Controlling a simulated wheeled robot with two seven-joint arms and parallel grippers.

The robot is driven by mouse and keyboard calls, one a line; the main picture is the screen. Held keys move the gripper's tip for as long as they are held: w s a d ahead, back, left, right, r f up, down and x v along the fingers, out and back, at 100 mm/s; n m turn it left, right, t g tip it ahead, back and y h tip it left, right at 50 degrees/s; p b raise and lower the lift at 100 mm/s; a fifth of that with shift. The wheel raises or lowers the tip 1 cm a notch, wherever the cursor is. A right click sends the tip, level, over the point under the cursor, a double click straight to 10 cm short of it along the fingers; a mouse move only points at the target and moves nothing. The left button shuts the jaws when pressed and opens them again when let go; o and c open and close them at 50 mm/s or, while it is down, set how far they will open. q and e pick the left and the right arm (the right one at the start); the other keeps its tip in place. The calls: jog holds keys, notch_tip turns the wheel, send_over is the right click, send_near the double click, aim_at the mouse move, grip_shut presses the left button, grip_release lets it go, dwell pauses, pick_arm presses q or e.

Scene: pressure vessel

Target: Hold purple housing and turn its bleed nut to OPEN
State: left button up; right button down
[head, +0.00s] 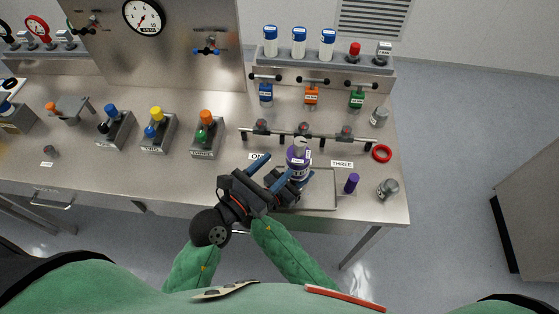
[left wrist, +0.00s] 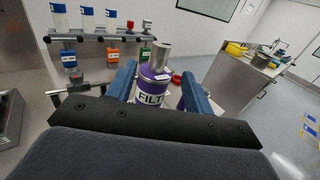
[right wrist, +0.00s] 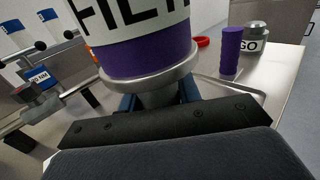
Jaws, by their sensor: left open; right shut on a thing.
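The purple housing (head: 298,163) stands upright with a white label, near the tray at the front right of the bench. Its silver top piece, likely the bleed nut, shows in the left wrist view (left wrist: 161,52); no OPEN mark is readable. My left gripper (head: 280,170) is open, its blue fingers on either side of the housing, which shows between them in the left wrist view (left wrist: 154,84). My right gripper (right wrist: 160,100) is shut on the grey lower neck of the housing, below its purple body (right wrist: 145,55). In the head view the right gripper is mostly hidden behind the left.
A metal tray (head: 333,190) lies beside the housing. A purple cylinder (head: 351,183), a grey canister (head: 388,189) and a red ring (head: 382,153) are to the right. A pipe manifold (head: 284,133) runs behind. Several valve blocks (head: 207,135) stand left.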

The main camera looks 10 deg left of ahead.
pick_arm(q)
jog(key=shift+r, duration=0.1)
dwell(0.3)
jog(key=w+a+r+m+g+h, duration=0.1)
jog(key=w+a+r+m, duration=0.15)
jog(key=w, duration=0.45)
jog(key=w+a+r+m+h, duration=0.1)
jog(key=w+a+r+h, duration=0.1)
jog(key=w+r, duration=0.35)
jog(key=m+g+h, duration=0.5)
jog(key=m+g, duration=0.2)
jog(key=g, duration=0.6)
send_near(300, 144)
jog(key=d, duration=0.4)
jog(key=w+d, duration=0.1)
jog(key=d, duration=0.7)
jog(key=shift+w+f, duration=0.15)
jog(key=shift+f, duration=0.2)
jog(key=shift+c, duration=0.2)
